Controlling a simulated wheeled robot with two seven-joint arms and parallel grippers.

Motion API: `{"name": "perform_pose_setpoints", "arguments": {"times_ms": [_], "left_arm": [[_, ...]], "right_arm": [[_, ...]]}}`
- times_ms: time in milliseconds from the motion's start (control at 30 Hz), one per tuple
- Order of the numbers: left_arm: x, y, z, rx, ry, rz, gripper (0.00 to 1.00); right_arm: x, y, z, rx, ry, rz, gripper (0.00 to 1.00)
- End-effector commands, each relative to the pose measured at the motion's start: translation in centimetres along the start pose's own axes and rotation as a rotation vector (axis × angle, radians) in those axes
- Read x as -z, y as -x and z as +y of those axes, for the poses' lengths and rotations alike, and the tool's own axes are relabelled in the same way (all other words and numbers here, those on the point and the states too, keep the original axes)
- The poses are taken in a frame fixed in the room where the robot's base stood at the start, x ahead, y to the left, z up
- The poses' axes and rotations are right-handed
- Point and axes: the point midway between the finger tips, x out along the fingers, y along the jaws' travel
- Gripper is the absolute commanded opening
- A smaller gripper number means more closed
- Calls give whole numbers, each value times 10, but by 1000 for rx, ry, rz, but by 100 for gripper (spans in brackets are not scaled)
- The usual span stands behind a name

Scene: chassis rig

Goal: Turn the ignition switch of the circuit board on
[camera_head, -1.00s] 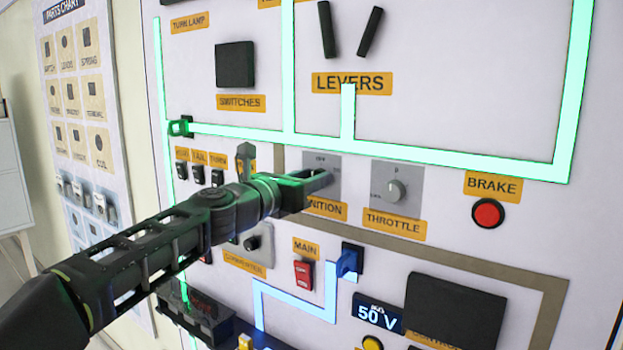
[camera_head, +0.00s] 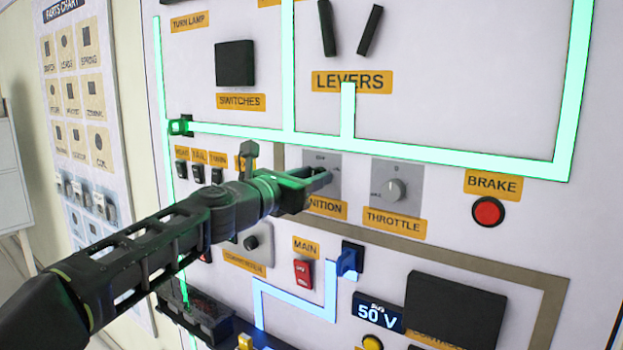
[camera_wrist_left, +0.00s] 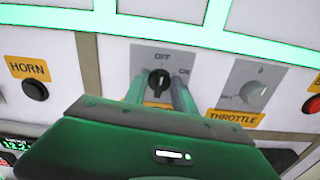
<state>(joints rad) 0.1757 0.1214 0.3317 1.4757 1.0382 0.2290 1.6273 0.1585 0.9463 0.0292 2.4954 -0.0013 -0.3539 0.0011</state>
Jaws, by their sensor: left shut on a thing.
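The ignition switch is a black knob (camera_wrist_left: 158,84) on a grey plate (camera_head: 321,160) with OFF printed at the top and a second mark at the upper right. In the left wrist view the knob's pointer stands near upright, close to OFF. My left gripper (camera_head: 322,180) reaches in from the left in the head view, its fingers at the plate. The left wrist view shows its two green fingers (camera_wrist_left: 160,92) on either side of the knob, shut on it. In the head view the fingers hide the knob. My right gripper is not in view.
The throttle dial (camera_head: 396,190) is just right of the ignition plate, with the red brake button (camera_head: 488,212) further right. The red main switch (camera_head: 303,273) and a blue plug (camera_head: 348,262) sit below. A horn button (camera_wrist_left: 34,89) shows at left in the wrist view.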

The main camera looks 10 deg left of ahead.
Motion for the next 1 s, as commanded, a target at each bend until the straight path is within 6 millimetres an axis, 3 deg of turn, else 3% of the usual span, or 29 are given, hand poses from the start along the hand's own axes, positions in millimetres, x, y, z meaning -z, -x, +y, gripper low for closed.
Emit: {"name": "perform_pose_setpoints", "arguments": {"times_ms": [1000], "left_arm": [[3, 0, -3, 1, -840, 0, 0]], "right_arm": [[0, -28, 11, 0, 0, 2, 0]]}}
